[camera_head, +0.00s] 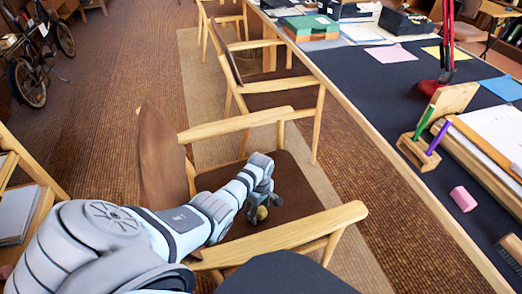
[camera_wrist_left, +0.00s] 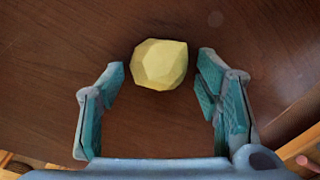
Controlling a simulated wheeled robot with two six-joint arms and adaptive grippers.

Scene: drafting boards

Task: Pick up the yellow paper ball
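The yellow paper ball (camera_wrist_left: 159,65) is a small faceted lump on the brown chair seat (camera_wrist_left: 60,40) in the left wrist view. It lies between and slightly beyond the tips of my open left gripper (camera_wrist_left: 160,80), with gaps on both sides. In the head view my left arm reaches over the nearest wooden chair, and the left gripper (camera_head: 260,207) is low over its dark seat. My right gripper is in neither view.
The chair's wooden armrests (camera_head: 285,236) flank the arm on both sides, and its brown backrest (camera_head: 162,160) stands at left. A long dark desk (camera_head: 385,130) with a pink block (camera_head: 463,198) and a pen holder (camera_head: 418,150) runs along the right. More chairs stand behind.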

